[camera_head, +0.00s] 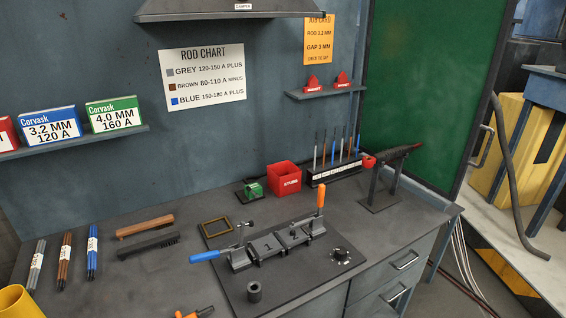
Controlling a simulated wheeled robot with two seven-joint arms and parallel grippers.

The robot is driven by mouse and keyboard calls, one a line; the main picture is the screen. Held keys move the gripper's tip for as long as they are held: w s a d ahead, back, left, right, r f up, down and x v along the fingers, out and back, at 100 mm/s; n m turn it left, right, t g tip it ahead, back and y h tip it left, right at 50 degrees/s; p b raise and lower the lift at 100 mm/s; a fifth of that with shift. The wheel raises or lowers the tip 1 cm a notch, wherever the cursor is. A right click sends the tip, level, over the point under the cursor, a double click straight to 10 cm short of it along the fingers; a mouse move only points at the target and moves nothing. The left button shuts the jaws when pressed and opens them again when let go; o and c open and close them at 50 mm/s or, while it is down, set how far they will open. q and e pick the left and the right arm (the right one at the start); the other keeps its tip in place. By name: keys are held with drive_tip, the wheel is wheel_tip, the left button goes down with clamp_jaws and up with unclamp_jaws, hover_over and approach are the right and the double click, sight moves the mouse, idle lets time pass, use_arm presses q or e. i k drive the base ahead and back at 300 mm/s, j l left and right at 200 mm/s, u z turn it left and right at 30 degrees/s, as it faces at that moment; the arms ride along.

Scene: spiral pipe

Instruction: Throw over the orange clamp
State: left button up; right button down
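The orange clamp (321,197) is at the right end of a dark metal fixture on the bench. Its orange handle stands nearly upright, leaning slightly right. The blue-handled clamp (206,256) is at the left end of the same fixture, with its handle lying low and pointing left. Dark blocks (268,246) sit between the two clamps on a dark base plate (290,284).
A dark ring (254,291) and a round knob (341,255) sit on the plate. A red box (284,178), a rod rack (335,172) and a dark stand (384,178) are behind. Brushes (146,227) and rod bundles (65,262) lie left. An orange-and-black item (194,313) is cut off below.

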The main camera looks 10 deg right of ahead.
sight(321, 189)
drive_tip(key=i+l+u, duration=0.2)
drive_tip(key=l+u, duration=0.15)
drive_tip(key=l, duration=0.75)
drive_tip(key=i+l+u, duration=0.1)
drive_tip(key=l+u, duration=0.3)
drive_tip(key=l, duration=0.75)
drive_tip(key=k+l+u, duration=0.1)
drive_tip(key=l+u, duration=0.25)
drive_tip(key=l, duration=0.8)
